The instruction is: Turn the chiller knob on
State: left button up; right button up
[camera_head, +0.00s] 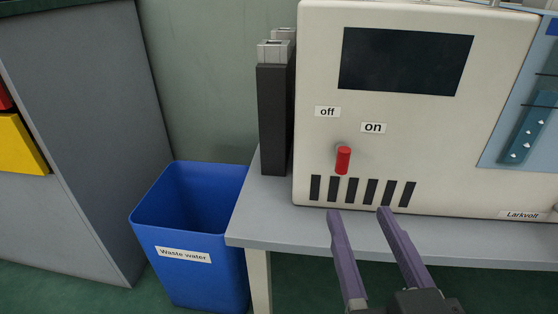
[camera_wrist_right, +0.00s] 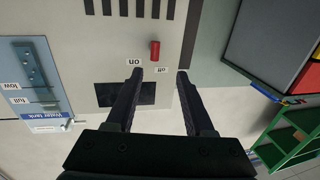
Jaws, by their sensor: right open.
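The chiller (camera_head: 420,130) is a cream box on the table with a dark screen. Its red knob (camera_head: 343,160) sits low on the front, below the "off" label (camera_head: 327,111) and the "on" label (camera_head: 373,127). I cannot tell clearly which label it points to. In the wrist view, which is upside down, the red knob (camera_wrist_right: 155,50) shows beyond the fingertips, within the gap's width. My right gripper (camera_head: 360,212) is open and empty, with purple fingers in front of and below the knob, apart from it. It also shows in the wrist view (camera_wrist_right: 160,73). My left gripper is not in view.
The table edge (camera_head: 400,257) runs beneath my right fingers. A blue waste water bin (camera_head: 200,270) stands on the floor left of the table. A dark column (camera_head: 272,120) stands beside the chiller. A blue water tank panel (camera_head: 525,110) is at right.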

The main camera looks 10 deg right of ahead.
aim_at(345, 162)
jog(key=w+b, duration=0.1)
jog(key=w, duration=0.2)
jog(key=w+d, duration=0.1)
jog(key=w, duration=0.2)
jog(key=w+d+b, duration=0.1)
jog(key=w, duration=0.3)
jog(key=shift+r+b, duration=0.1)
jog(key=shift+b, duration=0.25)
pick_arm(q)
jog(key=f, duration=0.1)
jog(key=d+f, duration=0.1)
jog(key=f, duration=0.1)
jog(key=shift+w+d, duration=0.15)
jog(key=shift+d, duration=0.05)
pick_arm(e)
jog(key=shift+c, duration=0.2)
jog(key=shift+c, duration=0.7)
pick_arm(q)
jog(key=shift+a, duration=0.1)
pick_arm(e)
grip_shut()
